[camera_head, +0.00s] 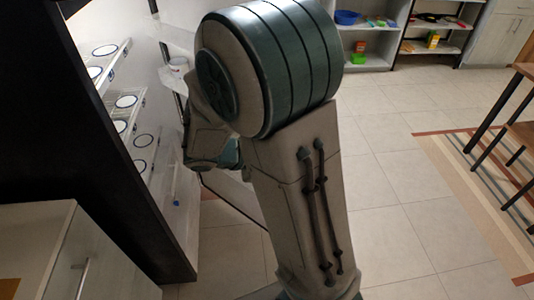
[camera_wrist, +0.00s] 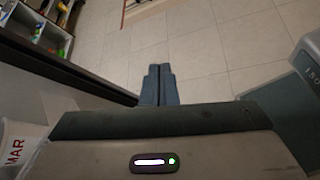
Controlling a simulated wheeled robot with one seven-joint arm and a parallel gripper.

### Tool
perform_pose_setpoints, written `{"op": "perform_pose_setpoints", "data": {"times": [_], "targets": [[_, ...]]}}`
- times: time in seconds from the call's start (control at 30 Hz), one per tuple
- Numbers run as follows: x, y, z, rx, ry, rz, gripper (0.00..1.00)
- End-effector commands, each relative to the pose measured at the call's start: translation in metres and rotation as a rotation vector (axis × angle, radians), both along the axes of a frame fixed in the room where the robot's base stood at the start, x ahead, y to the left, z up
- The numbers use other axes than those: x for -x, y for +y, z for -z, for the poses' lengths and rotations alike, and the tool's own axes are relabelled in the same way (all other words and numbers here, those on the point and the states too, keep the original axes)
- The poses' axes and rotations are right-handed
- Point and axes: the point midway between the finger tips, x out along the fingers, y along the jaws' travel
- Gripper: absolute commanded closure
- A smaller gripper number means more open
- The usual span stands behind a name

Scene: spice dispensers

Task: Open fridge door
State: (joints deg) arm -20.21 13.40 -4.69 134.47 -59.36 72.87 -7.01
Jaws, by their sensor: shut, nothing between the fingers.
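The fridge (camera_head: 120,150) stands at the left of the head view, its dark side panel towards me. Its pale interior shows, with shelves (camera_head: 103,62) holding several round-topped containers. A pale panel with a white jar (camera_head: 177,64) on it, which looks like the inner side of the swung-out door (camera_head: 235,200), lies beyond my arm; the arm hides much of it. My gripper (camera_wrist: 158,86) is shut and empty in the wrist view, above the tiled floor. A dark-edged panel, apparently the door (camera_wrist: 75,68), runs left of the fingers, with a gap. A white jar (camera_wrist: 18,147) is at lower left.
A light cabinet (camera_head: 85,260) with a handle stands at front left. Open shelves (camera_head: 365,45) with bowls and boxes stand at the back. A wooden table (camera_head: 515,130) stands on a striped rug (camera_head: 460,180) at right. Tiled floor between is clear.

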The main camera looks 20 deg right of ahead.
Motion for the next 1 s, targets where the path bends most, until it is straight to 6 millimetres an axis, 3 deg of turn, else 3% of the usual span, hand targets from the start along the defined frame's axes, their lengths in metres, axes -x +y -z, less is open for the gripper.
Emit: {"op": "perform_pose_setpoints", "data": {"times": [0.03,0.1,0.4,0.67,1.0], "targets": [[-0.013,0.003,0.031,0.075,0.054,-0.073,1.00],[-0.033,0.008,0.053,0.179,0.115,-0.173,1.00],[-0.098,0.047,0.128,0.522,0.278,-0.529,1.00],[-0.116,0.058,0.145,0.608,0.309,-0.624,1.00],[-0.144,0.004,0.144,0.606,0.309,-0.618,1.00]]}}
